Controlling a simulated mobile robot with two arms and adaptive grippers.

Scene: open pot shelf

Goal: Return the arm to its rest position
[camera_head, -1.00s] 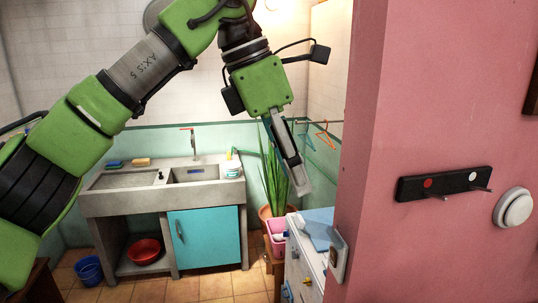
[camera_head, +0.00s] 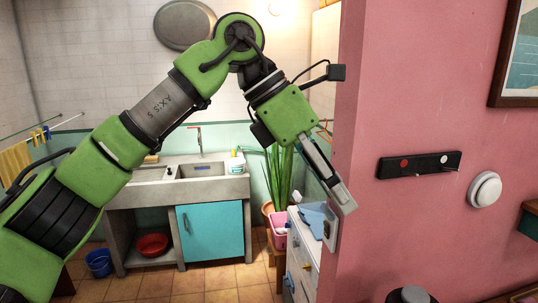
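My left gripper (camera_head: 340,203) is at the end of the green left arm, which comes in from the left and bends down at the wrist. It hangs in the air in front of the white drawer unit, close to the edge of the pink wall in the picture. It is seen side-on and its fingers overlap, so I cannot tell whether it is open or shut. No held thing shows at its tip. My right gripper is not in view.
A pink wall (camera_head: 420,230) fills the right side, with a dark hook rack (camera_head: 420,164) on it. The white drawer unit (camera_head: 303,250) and a potted plant (camera_head: 279,180) stand behind the gripper. A sink (camera_head: 207,188) over a turquoise cabinet (camera_head: 210,232) stands at the back.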

